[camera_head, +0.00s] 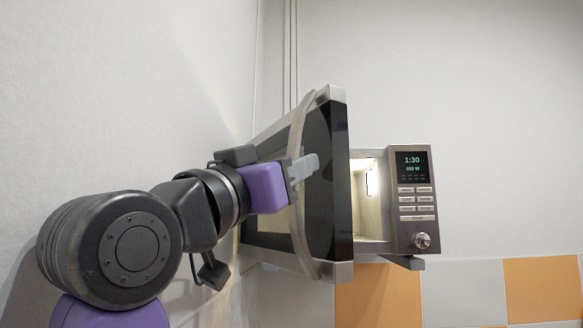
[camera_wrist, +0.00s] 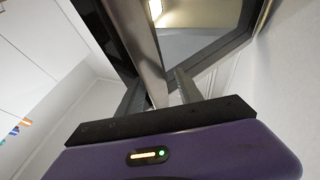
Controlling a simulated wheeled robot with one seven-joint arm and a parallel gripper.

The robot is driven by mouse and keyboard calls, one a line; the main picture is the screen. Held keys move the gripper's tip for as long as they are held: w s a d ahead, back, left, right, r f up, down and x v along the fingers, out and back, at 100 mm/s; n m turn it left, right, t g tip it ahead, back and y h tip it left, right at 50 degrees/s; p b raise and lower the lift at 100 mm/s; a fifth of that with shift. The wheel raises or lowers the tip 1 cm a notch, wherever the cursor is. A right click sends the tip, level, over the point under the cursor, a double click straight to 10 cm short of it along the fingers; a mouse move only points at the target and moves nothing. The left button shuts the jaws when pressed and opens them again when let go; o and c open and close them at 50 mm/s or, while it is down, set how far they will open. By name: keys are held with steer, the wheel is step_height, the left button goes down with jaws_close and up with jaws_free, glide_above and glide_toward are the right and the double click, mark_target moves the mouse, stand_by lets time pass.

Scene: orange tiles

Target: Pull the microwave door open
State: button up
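The microwave (camera_head: 412,207) hangs at the wall with its door (camera_head: 328,190) swung well out to the left, showing the lit interior (camera_head: 370,198). A long curved handle (camera_head: 298,225) runs up the door's front. My gripper (camera_head: 303,168) is at the handle's middle, with a grey finger showing past it against the door edge. In the wrist view, the handle (camera_wrist: 148,55) passes between my two fingers (camera_wrist: 160,95). The fingers are spread, and a gap shows between the handle and the right finger. Contact at the left finger cannot be told.
The control panel (camera_head: 414,190) with a lit display and knob is on the microwave's right side. A white wall (camera_head: 130,90) stands close to the left of my arm and the door. Orange and white tiles (camera_head: 378,295) lie below. The space right of the microwave is clear.

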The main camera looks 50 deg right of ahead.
steer(key=shift+s+r, duration=0.1)
stand_by(0.4)
step_height(320, 180, up, 20)
steer(key=shift+b, duration=0.3)
stand_by(0.8)
